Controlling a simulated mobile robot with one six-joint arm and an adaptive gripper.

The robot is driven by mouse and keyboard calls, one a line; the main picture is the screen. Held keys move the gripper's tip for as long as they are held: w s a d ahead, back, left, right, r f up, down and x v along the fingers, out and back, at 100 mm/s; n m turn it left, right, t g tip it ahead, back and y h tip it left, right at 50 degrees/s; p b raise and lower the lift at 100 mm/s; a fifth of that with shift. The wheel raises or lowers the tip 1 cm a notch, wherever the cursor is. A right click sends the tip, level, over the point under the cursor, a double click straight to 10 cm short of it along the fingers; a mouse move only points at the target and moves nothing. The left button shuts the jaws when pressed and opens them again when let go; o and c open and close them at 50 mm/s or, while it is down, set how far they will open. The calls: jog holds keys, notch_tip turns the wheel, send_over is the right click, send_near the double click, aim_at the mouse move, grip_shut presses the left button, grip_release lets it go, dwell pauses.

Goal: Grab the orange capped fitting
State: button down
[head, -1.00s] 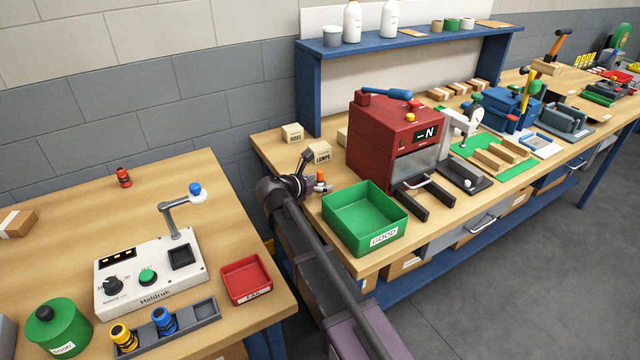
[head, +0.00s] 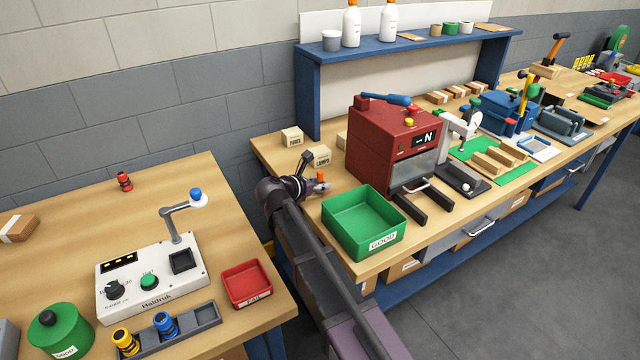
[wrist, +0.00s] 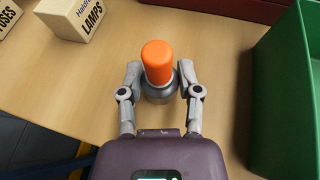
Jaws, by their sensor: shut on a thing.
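The orange capped fitting (wrist: 157,64) stands upright on the wooden bench in the wrist view, with an orange cap on a grey metallic body. My gripper (wrist: 159,82) has one finger on each side of the grey body and is shut on it, below the cap. In the head view the fitting's orange cap (head: 320,176) shows small at the end of my arm, left of the green GOOD bin.
The green GOOD bin (head: 349,226) stands close on the right; its wall (wrist: 284,90) also shows in the wrist view. A LAMPS box (head: 319,157) and a FUSES box (head: 291,137) sit behind. A red machine (head: 385,137) stands beyond the bin.

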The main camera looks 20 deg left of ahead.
aim_at(320, 172)
jog(key=shift+r+p, duration=4.1)
jog(key=shift+r, duration=0.3)
